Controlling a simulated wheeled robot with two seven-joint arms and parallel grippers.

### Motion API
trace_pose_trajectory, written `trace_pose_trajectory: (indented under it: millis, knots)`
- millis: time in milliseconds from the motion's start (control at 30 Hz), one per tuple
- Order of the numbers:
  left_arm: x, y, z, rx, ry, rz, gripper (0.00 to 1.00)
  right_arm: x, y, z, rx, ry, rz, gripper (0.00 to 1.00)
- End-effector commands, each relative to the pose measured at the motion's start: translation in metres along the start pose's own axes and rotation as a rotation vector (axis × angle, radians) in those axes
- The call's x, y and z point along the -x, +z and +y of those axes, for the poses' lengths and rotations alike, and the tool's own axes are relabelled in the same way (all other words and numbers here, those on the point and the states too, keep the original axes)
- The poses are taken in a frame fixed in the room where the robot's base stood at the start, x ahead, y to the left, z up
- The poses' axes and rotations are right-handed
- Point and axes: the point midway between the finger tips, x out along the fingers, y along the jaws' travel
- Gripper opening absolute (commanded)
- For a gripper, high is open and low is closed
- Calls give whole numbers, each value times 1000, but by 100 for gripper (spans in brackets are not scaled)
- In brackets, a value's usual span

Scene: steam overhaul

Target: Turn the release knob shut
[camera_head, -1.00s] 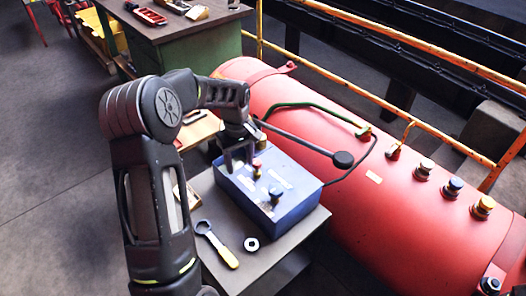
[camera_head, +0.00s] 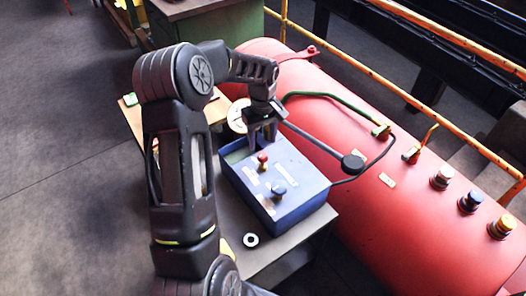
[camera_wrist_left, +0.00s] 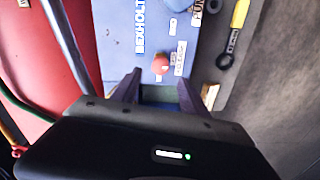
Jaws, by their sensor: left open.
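The blue pump box (camera_head: 300,212) stands on a small grey table. The left wrist view shows the red knob (camera_wrist_left: 160,64) just beyond and between the lines of the two fingers. My left gripper (camera_head: 262,143) is open and empty, pointing down over the box's far left end, a little behind the red knob. The fingers look apart from the knob. My right gripper is out of view.
A red boiler (camera_head: 340,125) with a green pipe lies behind. A nut (camera_head: 251,240) lies on the table; a yellow-handled spanner (camera_wrist_left: 233,35) shows in the wrist view.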

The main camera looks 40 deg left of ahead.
Motion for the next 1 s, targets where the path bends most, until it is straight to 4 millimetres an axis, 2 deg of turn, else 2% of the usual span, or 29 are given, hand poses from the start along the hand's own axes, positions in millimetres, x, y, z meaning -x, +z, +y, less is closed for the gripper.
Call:
trace_pose_trajectory:
  millis: [300, 433, 767, 1000]
  knots:
    - [-47, 1, 0, 0, -2, -4, 52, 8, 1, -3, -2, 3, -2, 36]
    - [-61, 1, 0, -1, -1, -2, 52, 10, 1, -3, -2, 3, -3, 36]
    - [-66, 0, 0, 0, 1, 0, 52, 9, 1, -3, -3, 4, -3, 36]
    - [-66, 0, 0, -1, 1, -1, 34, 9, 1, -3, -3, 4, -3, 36]
